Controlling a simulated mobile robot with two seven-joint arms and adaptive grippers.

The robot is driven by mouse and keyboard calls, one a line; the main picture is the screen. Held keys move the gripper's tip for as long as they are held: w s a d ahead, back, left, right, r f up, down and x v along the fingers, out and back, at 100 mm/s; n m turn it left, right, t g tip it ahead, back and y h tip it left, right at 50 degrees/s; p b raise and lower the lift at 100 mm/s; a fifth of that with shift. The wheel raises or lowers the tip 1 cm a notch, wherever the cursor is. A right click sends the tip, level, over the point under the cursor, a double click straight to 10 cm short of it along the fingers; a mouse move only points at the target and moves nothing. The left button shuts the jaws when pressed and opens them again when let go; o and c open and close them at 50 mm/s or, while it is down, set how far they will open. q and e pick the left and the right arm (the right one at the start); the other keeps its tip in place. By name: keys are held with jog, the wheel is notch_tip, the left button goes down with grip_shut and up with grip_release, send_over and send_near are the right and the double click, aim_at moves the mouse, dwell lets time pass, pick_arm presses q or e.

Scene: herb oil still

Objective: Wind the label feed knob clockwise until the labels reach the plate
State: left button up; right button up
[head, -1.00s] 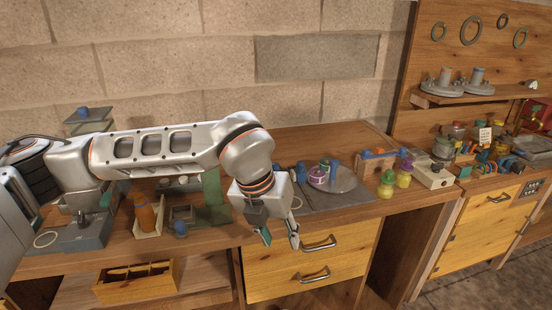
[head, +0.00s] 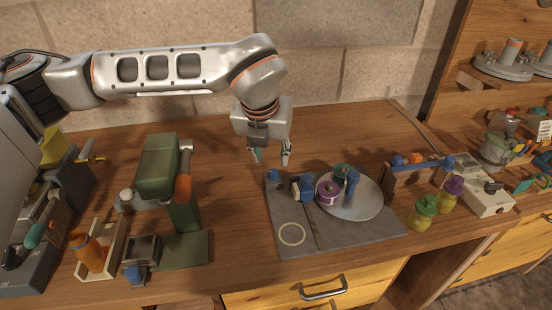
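A round grey plate (head: 362,203) lies on that board. A purple-and-white spool (head: 327,192), a dark green round piece (head: 341,171) and a blue upright piece (head: 352,186) are at the plate's left side. A blue knob-like part with a pale face (head: 305,187) is left of the spool, and a small blue block (head: 272,175) is at the board's back left corner. I cannot tell which is the label feed knob. My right gripper is out of view.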

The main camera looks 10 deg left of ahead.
aim_at(273, 172)
pick_arm(q)
jog(key=shift+x, duration=3.55)
jog(key=shift+s, duration=0.15)
grip_shut()
